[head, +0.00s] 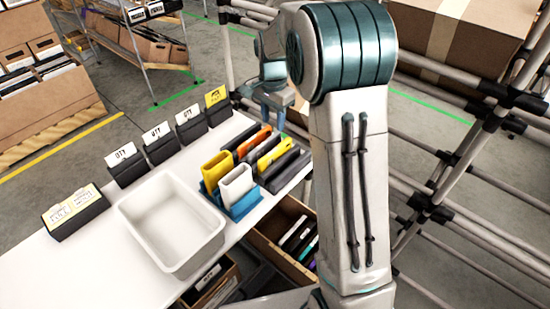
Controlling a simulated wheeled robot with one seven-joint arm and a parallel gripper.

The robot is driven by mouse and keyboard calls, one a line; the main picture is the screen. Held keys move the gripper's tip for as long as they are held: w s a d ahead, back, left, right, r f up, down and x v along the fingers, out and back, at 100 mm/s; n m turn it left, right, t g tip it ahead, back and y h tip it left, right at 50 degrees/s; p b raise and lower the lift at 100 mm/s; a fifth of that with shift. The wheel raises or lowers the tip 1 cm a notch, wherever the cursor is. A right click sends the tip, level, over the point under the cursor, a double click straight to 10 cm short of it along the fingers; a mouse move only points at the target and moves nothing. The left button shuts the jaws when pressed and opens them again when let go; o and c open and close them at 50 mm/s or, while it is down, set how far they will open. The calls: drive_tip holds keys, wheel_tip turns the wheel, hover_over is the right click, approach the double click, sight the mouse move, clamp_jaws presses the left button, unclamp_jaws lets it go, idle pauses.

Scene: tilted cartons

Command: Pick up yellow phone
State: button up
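Several phone-like slabs stand on edge in a holder at the right end of the white table. A yellow one (216,169) stands at the holder's left side, behind a white one (236,184). Another yellow slab (272,154) stands further right among dark ones, so I cannot tell from looks which is the yellow phone. An orange slab (255,138) is at the back. The holder's blue base (244,205) shows at the front. My gripper (275,118) is above and behind the slabs, partly hidden by my arm; its fingers are too small to read.
A white empty bin (170,222) stands on the white table (78,269), left of the holder. Several dark label stands (126,166) line the back edge. An open carton (290,240) with slabs sits below the table. A pipe rack (470,140) with a large carton is right.

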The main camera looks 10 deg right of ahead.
hover_over(276, 149)
drive_tip(key=f, duration=0.5)
drive_tip(key=shift+a+f, duration=0.4)
drive_tip(key=shift+d+f, duration=0.15)
drive_tip(key=shift+f, duration=1.25)
drive_tip(key=shift+d+f, duration=0.1)
drive_tip(key=shift+f, duration=1.25)
clamp_jaws()
